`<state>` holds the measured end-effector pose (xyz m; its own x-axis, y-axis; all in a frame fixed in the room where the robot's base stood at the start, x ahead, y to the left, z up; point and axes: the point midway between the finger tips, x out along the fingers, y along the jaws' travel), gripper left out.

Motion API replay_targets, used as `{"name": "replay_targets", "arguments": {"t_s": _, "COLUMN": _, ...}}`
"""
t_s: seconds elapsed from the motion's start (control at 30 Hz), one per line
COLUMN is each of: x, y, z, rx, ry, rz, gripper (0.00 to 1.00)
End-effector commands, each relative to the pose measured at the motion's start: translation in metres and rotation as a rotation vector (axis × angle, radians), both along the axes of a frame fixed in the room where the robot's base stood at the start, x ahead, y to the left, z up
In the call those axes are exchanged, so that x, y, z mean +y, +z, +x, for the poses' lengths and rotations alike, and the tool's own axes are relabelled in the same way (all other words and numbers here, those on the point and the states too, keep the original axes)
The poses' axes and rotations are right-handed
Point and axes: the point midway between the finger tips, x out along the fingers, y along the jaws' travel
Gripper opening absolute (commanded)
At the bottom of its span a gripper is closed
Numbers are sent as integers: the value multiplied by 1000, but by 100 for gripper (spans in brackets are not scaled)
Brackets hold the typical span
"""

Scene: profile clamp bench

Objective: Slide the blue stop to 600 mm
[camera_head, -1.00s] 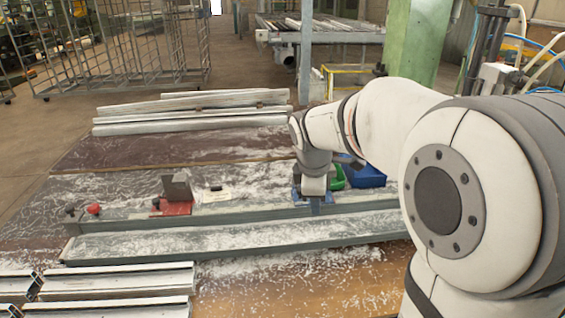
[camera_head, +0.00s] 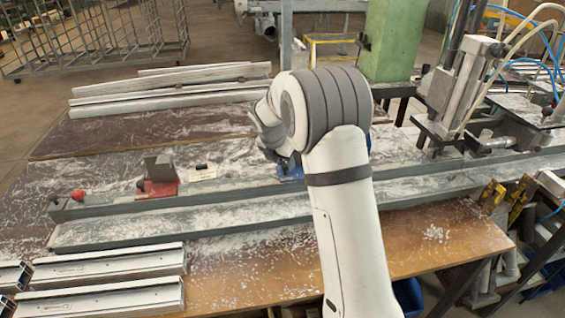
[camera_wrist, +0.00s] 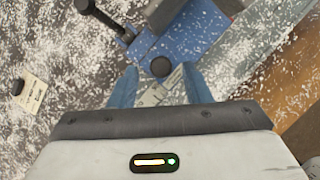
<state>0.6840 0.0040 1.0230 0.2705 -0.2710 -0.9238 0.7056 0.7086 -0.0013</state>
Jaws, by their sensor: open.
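The blue stop (camera_head: 290,173) sits on the long grey rail (camera_head: 235,192) in the head view, mostly hidden behind my arm. In the wrist view the blue stop (camera_wrist: 185,40) shows a round black knob (camera_wrist: 161,67) at its near end and a dark lever to the upper left. My gripper (camera_wrist: 161,80) is open, its two blue fingers on either side of the knob. I cannot tell whether they touch it. A pale scale strip (camera_wrist: 160,93) shows between the fingers; its figures are unreadable. In the head view my gripper is hidden by my arm.
A red stop (camera_head: 158,188) with a grey upright plate stands on the rail to the left, beside a small label card (camera_head: 203,173). Loose profiles (camera_head: 105,280) lie at the front left and others (camera_head: 165,87) at the back. A clamp machine (camera_head: 455,90) stands at the right.

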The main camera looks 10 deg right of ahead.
Motion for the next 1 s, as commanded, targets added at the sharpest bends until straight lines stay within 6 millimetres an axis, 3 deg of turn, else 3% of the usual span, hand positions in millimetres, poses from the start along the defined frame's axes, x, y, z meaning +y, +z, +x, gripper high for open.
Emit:
{"name": "replay_targets", "arguments": {"t_s": 0.2, "x": -5, "y": -15, "z": 4, "rx": 0, "ry": -2, "rz": 1, "gripper": 44}}
{"name": "replay_targets", "arguments": {"t_s": 0.47, "x": -5, "y": -16, "z": 4, "rx": 0, "ry": -2, "rz": 1, "gripper": 43}}
{"name": "replay_targets", "arguments": {"t_s": 1.0, "x": -5, "y": -16, "z": 4, "rx": 0, "ry": -3, "rz": 2, "gripper": 0}}
